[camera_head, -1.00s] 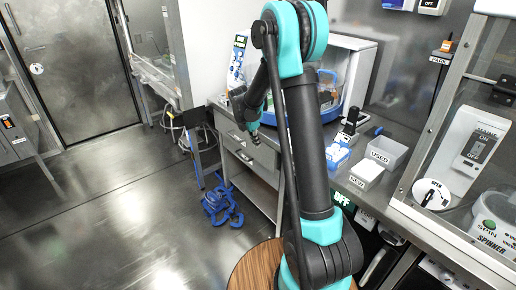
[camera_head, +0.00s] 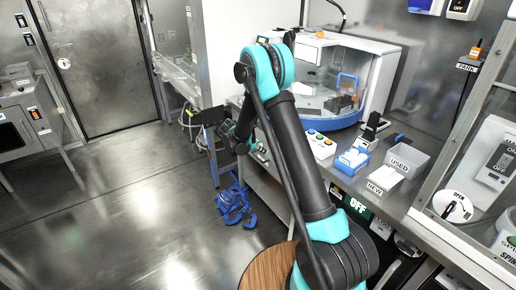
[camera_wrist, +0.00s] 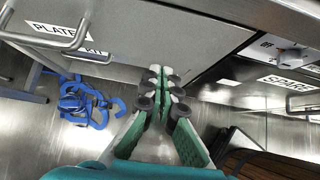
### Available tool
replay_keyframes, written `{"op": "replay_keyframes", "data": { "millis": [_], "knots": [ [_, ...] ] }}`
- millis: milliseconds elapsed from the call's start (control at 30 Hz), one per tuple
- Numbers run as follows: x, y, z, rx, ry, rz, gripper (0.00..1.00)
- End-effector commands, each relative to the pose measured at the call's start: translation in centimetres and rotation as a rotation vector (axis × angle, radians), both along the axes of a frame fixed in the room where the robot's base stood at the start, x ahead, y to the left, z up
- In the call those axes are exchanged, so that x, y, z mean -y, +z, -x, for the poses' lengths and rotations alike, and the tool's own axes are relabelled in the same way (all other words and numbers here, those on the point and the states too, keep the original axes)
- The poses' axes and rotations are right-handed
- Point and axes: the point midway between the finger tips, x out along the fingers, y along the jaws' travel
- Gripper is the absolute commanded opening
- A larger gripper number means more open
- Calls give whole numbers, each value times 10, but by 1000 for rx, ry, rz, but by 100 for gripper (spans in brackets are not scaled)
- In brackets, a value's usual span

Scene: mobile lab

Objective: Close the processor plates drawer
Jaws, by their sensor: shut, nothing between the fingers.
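The plates drawer has a plain grey front (camera_wrist: 190,38) with a "PLATES" label and a metal bar handle (camera_wrist: 48,36) at the upper left of the wrist view. How far it stands out from the cabinet cannot be told. My gripper (camera_wrist: 166,78) is shut and empty. In the wrist view its fingertips overlap the lower part of the grey front, to the right of the handle. Contact cannot be judged. In the head view my arm covers most of the drawer area and the fingertips are unclear.
A blue object (camera_head: 234,204) lies on the floor beside the cabinet. A panel labelled "SPARE" (camera_wrist: 288,82) is at right. The bench holds a "USED" bin (camera_head: 407,160) and a "NEW" box (camera_head: 384,180). Floor at left is clear.

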Motion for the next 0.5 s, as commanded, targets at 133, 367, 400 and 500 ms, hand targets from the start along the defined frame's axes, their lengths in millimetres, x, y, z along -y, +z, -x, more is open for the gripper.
{"op": "replay_keyframes", "data": {
  "millis": [133, 367, 400, 500],
  "knots": [
    [20, -16, -10, 0, -4, 0, 0],
    [43, -15, -23, 0, -3, -1, 0],
    [44, -15, -25, 0, -1, -1, 0],
    [47, -15, -27, 0, 0, -1, 0]
  ]
}}
